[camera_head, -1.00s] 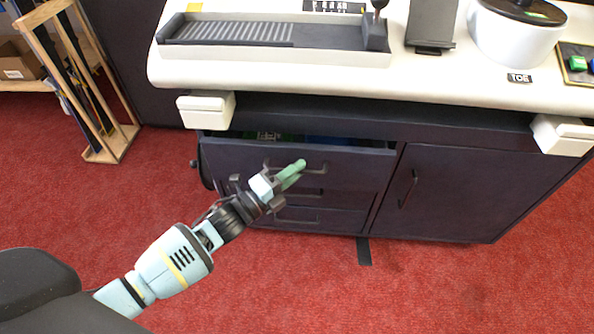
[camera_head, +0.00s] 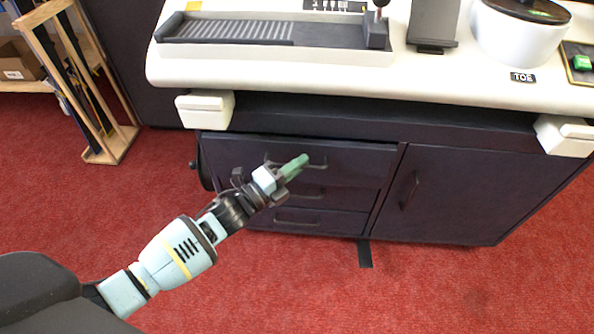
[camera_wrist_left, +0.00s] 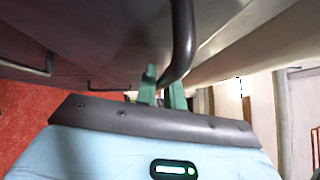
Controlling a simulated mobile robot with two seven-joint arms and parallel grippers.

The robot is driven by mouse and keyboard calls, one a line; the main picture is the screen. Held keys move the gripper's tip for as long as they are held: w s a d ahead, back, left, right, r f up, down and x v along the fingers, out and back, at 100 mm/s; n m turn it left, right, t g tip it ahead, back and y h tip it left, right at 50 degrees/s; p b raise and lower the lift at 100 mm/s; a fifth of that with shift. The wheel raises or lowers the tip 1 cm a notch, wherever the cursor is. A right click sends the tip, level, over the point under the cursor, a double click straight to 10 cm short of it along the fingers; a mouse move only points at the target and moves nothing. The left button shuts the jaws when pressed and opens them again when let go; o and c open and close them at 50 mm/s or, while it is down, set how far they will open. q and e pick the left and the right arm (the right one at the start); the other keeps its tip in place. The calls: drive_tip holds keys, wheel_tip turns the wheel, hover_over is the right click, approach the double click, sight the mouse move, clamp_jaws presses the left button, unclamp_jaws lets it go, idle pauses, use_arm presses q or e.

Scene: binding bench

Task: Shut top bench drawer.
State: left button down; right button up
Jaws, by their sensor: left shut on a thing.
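The top bench drawer (camera_head: 230,156) is in the dark cabinet under the white bench top, at the left. Its front stands nearly level with the cabinet, and no inside shows in the head view. My left gripper (camera_head: 293,168), with green fingers, is at the middle of this drawer front. It is shut on the drawer's dark bar handle (camera_head: 318,166). In the left wrist view the curved handle (camera_wrist_left: 183,45) runs down to the green fingers (camera_wrist_left: 162,90). The fingertips partly hide the handle in the head view. My right gripper is not in view.
Lower drawers (camera_head: 322,220) sit below, and a cabinet door (camera_head: 465,190) with its own handle is to the right. A binding machine (camera_head: 270,32) and a white pot (camera_head: 520,35) stand on the bench top. A wooden rack (camera_head: 110,145) stands at the left. Red floor in front is clear.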

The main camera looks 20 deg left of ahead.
use_arm(q)
drive_tip(key=w, duration=0.1)
drive_tip(key=w+a, duration=0.1)
drive_tip(key=shift+w+b, duration=0.3)
drive_tip(key=shift+b, duration=0.1)
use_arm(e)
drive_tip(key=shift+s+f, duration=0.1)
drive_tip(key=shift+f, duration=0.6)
use_arm(q)
drive_tip(key=shift+r, duration=0.1)
drive_tip(key=c, duration=1.8)
unclamp_jaws()
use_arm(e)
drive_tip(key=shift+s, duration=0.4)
